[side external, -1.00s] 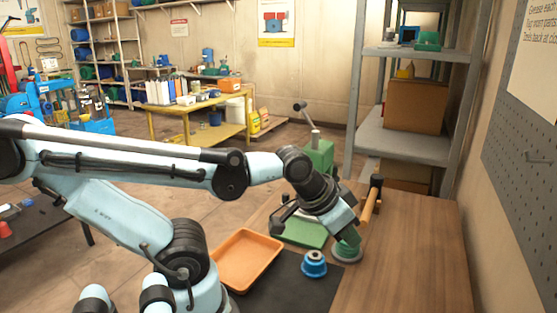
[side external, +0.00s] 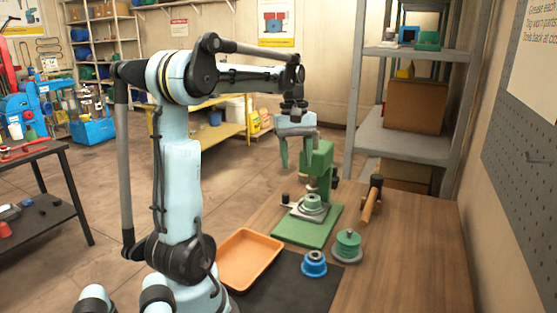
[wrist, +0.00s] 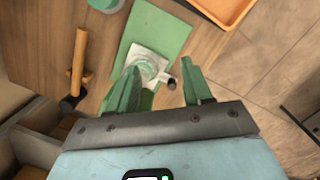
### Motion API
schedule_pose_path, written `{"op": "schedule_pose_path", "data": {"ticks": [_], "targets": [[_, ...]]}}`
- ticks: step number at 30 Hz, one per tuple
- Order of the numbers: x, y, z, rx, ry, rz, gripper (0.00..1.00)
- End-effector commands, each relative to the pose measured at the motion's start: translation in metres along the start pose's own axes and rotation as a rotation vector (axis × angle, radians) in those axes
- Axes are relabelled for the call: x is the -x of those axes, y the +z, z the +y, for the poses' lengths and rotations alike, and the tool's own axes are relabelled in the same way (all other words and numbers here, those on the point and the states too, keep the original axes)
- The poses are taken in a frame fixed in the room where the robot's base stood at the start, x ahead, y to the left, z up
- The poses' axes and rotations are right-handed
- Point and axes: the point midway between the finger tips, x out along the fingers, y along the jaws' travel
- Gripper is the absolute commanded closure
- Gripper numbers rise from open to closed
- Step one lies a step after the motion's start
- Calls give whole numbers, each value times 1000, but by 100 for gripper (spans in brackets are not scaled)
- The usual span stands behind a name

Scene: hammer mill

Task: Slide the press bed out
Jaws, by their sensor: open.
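The green press (side external: 316,165) stands on its green base plate (side external: 290,232) at the back of the wooden table. The pale metal press bed (side external: 314,213) sits low on it with a round green piece (side external: 312,202) on top. A small dark-tipped handle (side external: 285,198) sticks out at its left; it also shows in the wrist view (wrist: 171,83). My gripper (side external: 298,160) is open and points down, above the bed and beside the press head. The left finger partly hides the bed (wrist: 155,55).
A stacked green part (side external: 347,244) and a blue ringed part (side external: 314,264) stand in front of the press. A hammer (side external: 371,203) lies at right. An orange tray (side external: 249,258) lies at left. The table's right side is clear.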

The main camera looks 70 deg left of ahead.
Motion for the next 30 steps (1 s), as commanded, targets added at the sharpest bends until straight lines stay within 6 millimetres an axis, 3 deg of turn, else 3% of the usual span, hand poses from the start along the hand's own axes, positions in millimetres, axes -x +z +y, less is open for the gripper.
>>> {"op": "schedule_pose_path", "data": {"ticks": [1, 6, 15, 21, 30], "targets": [[3, -19, -11, 93, -13, -36, 50], [4, -64, -38, 337, -33, -143, 50], [-26, -141, -32, 554, 96, -220, 50], [-36, -158, -32, 608, 129, -240, 50], [-65, -154, -27, 608, 131, -240, 50]]}}
